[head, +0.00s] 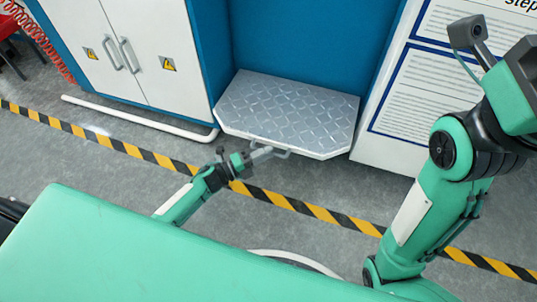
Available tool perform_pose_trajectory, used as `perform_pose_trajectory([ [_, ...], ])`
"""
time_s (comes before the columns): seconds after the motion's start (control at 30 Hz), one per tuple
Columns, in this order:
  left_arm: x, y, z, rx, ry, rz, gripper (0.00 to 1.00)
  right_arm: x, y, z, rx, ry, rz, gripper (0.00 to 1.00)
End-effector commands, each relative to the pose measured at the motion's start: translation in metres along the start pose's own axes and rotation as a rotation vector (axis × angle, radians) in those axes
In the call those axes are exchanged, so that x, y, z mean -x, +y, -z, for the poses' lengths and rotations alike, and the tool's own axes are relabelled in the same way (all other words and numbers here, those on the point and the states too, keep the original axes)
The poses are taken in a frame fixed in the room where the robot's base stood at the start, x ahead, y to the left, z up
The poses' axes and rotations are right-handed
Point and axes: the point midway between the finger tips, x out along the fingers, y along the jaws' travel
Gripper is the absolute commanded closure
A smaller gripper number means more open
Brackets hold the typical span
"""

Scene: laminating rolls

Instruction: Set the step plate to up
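The step plate (290,108) is a silver diamond-tread panel with cut front corners. It juts out flat, roughly level, from the blue recess between the white cabinet and the sign board. My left gripper (265,154) is at the plate's front edge, slightly left of its middle, beside a small grey bar there. The fingers are small in the picture, so I cannot tell whether they are open, shut or touching the plate. My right arm rises at the right side, and its gripper fingers do not show.
A white cabinet (113,50) with two handles stands left of the plate. A white board with printed text (425,90) is at right. A white rail (140,119) runs low before the cabinet. Black-yellow tape (290,203) crosses the open grey floor.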

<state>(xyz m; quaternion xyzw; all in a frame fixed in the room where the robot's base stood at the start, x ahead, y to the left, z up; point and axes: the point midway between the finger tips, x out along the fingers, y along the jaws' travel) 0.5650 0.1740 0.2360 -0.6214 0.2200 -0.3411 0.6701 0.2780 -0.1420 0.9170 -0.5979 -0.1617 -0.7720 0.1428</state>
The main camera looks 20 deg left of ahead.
Motion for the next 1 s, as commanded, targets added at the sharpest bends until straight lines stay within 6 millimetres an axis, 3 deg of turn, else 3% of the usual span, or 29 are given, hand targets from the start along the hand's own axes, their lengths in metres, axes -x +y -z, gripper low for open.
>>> perform_pose_trajectory([
  [0.17,-0.0125,0.0004,0.0000,-0.001,0.000,0.000,0.68,-0.0007,-0.0003,0.0006,-0.002,0.002,0.001,0.64],
  [0.43,-0.0140,-0.0003,0.0000,0.000,0.000,0.000,0.68,-0.0031,0.0007,0.0012,-0.002,0.008,-0.006,0.64],
  [0.47,-0.0140,-0.0003,0.0001,0.000,0.000,0.000,0.70,-0.0033,0.0008,0.0014,-0.003,0.009,-0.007,0.64],
  [0.6,-0.0137,-0.0001,0.0001,0.000,0.000,0.000,0.97,-0.0037,0.0010,0.0017,-0.003,0.011,-0.009,0.64],
  [0.63,-0.0137,-0.0001,0.0001,0.000,0.000,0.000,1.00,-0.0037,0.0010,0.0018,-0.003,0.011,-0.009,0.64],
  [1.0,-0.0138,-0.0038,-0.0003,0.004,0.000,-0.005,1.00,-0.0073,0.0009,0.0012,0.001,0.014,-0.003,0.64],
])
